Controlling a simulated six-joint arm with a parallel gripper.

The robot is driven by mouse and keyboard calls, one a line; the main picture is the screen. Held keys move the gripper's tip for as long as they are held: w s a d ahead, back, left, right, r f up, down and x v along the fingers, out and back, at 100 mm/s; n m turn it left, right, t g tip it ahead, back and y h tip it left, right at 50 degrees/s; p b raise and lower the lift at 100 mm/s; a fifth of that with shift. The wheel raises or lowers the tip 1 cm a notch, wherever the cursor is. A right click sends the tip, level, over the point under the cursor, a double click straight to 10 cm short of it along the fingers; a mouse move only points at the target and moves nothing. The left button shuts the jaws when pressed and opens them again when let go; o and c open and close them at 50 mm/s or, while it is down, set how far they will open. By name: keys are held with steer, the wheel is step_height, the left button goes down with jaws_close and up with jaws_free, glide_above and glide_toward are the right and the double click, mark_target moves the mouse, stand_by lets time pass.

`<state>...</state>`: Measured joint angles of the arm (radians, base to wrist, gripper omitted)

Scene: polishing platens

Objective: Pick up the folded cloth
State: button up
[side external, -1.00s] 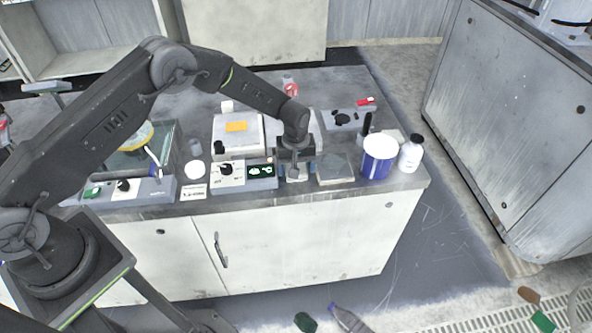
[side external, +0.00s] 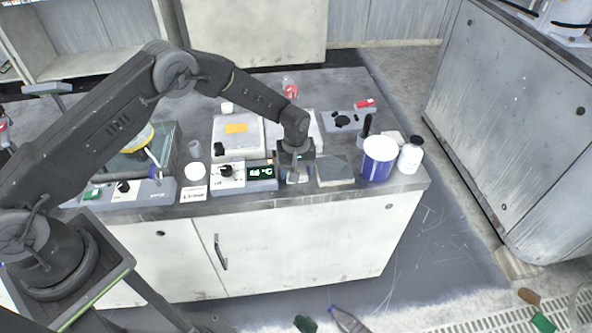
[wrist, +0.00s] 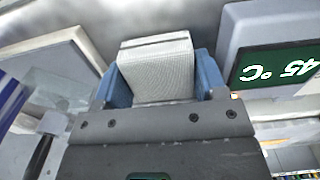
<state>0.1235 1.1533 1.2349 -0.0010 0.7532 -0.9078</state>
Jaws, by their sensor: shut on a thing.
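The folded cloth (wrist: 157,68) is a pale grey-white, woven block in the wrist view. It sits between the two blue fingers of my gripper (wrist: 160,84), which are shut on it from both sides. In the side view my gripper (side external: 296,172) points down near the bench's front edge, between the unit with a lit display and a flat grey plate. Little of the cloth shows there, behind and between the fingers. I cannot tell whether it touches the bench top.
A display unit (side external: 262,172) stands close on the left and a flat grey plate (side external: 335,170) close on the right. Beyond it are a blue and white tub (side external: 377,160) and a white bottle (side external: 411,156). A white box (side external: 238,138) stands behind.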

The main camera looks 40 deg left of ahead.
steer(key=shift+r, duration=0.7)
step_height(320, 180, up, 3)
steer(key=shift+a, duration=0.1)
steer(key=s+a+r, duration=0.3)
steer(key=a+r, duration=0.3)
steer(key=a, duration=0.5)
steer(key=shift+s+r, duration=0.25)
steer(key=shift+s, duration=0.1)
steer(key=shift+d, duration=0.1)
steer(key=o, duration=0.4)
steer(key=c, duration=0.3)
glide_above(236, 128)
steer(key=shift+d, duration=0.15)
steer(key=shift+f, duration=2.55)
